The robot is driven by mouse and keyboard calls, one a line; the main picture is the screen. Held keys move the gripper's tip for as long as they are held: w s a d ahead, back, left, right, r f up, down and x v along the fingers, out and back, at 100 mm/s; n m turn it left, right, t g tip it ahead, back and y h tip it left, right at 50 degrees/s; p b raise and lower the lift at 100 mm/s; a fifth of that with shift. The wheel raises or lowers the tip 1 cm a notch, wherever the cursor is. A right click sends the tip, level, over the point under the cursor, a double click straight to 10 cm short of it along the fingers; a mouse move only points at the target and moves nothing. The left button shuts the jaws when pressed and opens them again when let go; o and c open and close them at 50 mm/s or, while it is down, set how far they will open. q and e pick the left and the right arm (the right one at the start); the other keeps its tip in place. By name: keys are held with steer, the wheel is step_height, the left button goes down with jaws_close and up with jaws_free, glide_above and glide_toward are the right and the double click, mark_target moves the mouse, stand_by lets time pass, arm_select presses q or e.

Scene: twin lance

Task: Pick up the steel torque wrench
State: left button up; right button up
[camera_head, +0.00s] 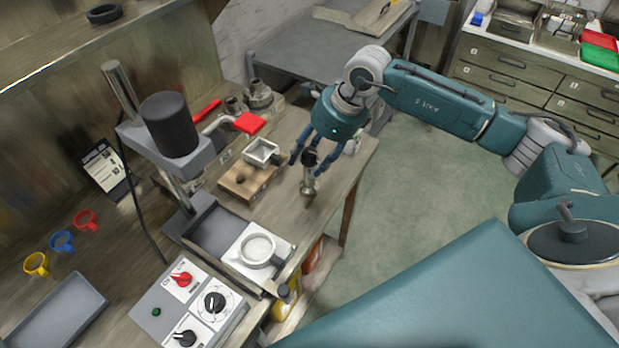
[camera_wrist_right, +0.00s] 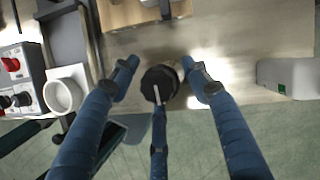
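My right gripper (camera_head: 308,150) hangs over the right end of the wooden bench (camera_head: 345,175), its blue fingers spread. Below and between them stands an upright steel piece with a black round top (camera_head: 309,183), perhaps the torque wrench; I cannot tell for sure. In the right wrist view its black top (camera_wrist_right: 160,84) sits between the open fingertips of the right gripper (camera_wrist_right: 160,80), with gaps at both sides. The third finger overlaps its near edge; contact is unclear. My left gripper is not in view.
A wooden block (camera_head: 245,182) and small metal tray (camera_head: 262,152) lie just left of the gripper. A press with a black cylinder (camera_head: 169,124), a white ring-shaped part (camera_head: 257,248) and a control box (camera_head: 190,305) stand further left. Open floor (camera_head: 420,190) lies right of the bench.

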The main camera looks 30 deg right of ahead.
jaws_close()
steer(key=shift+r, duration=0.15)
steer(key=shift+w, duration=0.1)
